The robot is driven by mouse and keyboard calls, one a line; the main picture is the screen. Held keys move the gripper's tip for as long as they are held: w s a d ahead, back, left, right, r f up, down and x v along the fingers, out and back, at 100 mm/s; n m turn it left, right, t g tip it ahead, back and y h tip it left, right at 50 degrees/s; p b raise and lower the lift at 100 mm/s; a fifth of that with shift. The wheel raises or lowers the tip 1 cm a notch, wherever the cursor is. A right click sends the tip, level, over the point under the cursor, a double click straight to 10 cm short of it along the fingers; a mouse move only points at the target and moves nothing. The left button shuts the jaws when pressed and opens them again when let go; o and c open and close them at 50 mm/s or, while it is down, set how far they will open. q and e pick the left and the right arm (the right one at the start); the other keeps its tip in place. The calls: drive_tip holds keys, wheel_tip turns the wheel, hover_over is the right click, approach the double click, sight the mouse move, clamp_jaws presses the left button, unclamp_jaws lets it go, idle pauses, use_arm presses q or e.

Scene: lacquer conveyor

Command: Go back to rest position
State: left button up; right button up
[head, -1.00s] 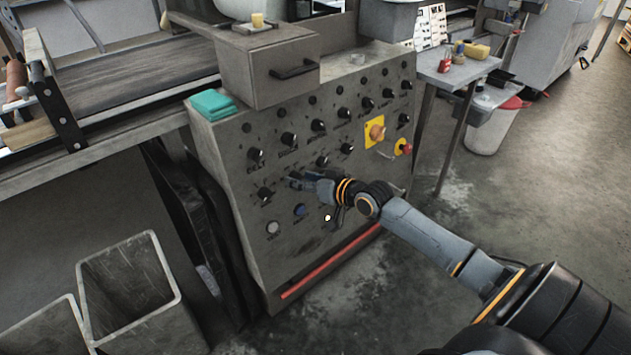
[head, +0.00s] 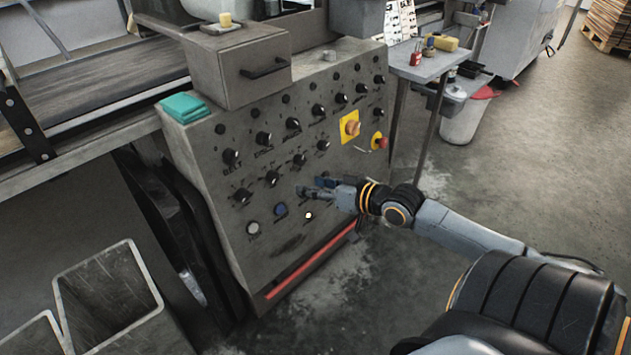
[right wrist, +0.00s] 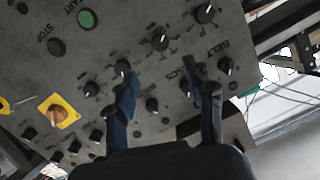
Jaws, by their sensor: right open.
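My right gripper (head: 312,190) is in front of the lower middle of the grey control panel (head: 235,180). Its jaws are open with nothing between them. In the right wrist view the two dark fingers of my right gripper (right wrist: 163,75) stand apart, with the panel face (right wrist: 120,50) and its black knobs beyond them. Whether the fingertips touch the panel is hard to tell. My left gripper is not in view.
Open metal bins (head: 125,320) stand at lower left. The floor at right (head: 540,170) is clear.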

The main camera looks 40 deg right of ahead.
idle(0.5)
drive_tip(key=s+a+f+g+h, duration=0.1)
drive_tip(key=s+a+f+g, duration=0.2)
drive_tip(key=f, duration=0.6)
drive_tip(key=s+a+f+g, duration=0.25)
drive_tip(key=s+f, duration=0.25)
drive_tip(key=f, duration=0.3)
drive_tip(key=s+a+f+n+g+h, duration=0.25)
drive_tip(key=s+a+f+g, duration=0.35)
drive_tip(key=s+a+f, duration=0.75)
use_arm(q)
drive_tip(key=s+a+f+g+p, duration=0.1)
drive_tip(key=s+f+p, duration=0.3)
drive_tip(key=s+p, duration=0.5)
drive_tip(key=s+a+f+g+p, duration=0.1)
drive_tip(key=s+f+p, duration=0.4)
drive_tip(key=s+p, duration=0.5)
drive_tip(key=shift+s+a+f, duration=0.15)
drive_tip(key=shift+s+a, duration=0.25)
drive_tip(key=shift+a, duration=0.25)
use_arm(e)
drive_tip(key=s+d+f, duration=0.1)
drive_tip(key=s+f, duration=0.2)
drive_tip(key=s, duration=0.7)
drive_tip(key=s+d+f+n+g, duration=0.1)
drive_tip(key=s+f, duration=0.3)
drive_tip(key=s, duration=0.6)
drive_tip(key=shift+d+f+y, duration=0.2)
drive_tip(key=shift+d+y, duration=0.1)
drive_tip(key=shift+y, duration=0.05)
